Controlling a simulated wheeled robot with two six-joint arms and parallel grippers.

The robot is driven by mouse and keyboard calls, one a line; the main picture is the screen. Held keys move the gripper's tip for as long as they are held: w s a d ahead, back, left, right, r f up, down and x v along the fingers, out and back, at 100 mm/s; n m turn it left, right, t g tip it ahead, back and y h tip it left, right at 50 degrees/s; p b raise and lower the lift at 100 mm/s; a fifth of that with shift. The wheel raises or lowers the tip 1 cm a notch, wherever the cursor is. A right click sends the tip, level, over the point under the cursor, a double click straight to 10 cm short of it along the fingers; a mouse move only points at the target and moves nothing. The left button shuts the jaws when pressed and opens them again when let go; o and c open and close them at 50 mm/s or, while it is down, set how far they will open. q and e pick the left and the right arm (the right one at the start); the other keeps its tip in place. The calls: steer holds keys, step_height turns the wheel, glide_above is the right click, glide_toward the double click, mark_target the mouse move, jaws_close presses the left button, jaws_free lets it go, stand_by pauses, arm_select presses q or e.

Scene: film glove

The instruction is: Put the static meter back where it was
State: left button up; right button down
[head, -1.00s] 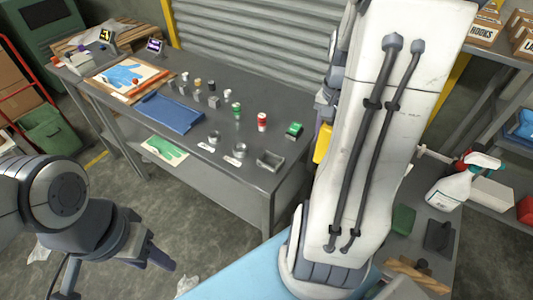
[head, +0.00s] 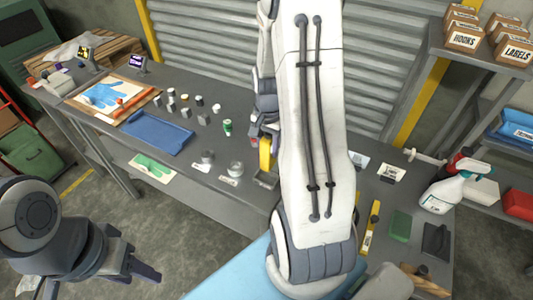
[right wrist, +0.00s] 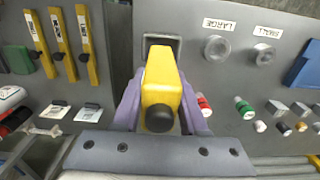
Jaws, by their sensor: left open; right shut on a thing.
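A yellow meter-like tool with a dark round end, likely the static meter (right wrist: 160,85), is between the purple fingers of my right gripper (right wrist: 162,112) in the right wrist view. The gripper is shut on it. In the head view the yellow tool (head: 265,150) shows just left of my right arm, and my gripper there is partly hidden. It appears above a small grey open tray (head: 265,180) on the bench; the tray (right wrist: 163,39) also shows just beyond the tool in the right wrist view. My left gripper (head: 140,262) is open and empty at lower left, away from the bench.
The grey bench (head: 200,182) holds a blue tray (head: 155,133), round cups by labels, small blocks and a green-capped can (head: 227,127). A red can (right wrist: 204,104) stands near my right gripper. At right are several yellow-handled tools (head: 370,230) and a spray bottle (head: 440,192).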

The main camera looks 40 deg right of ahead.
mark_target(267, 159)
step_height(267, 159, down, 4)
steer(key=shift+w+a+f+p, duration=0.1)
steer(key=shift+p, duration=0.55)
steer(key=shift+f+b, duration=0.5)
steer(key=shift+f, duration=0.15)
steer(key=shift+c, duration=2.2)
jaws_free()
steer(key=shift+r, duration=0.1)
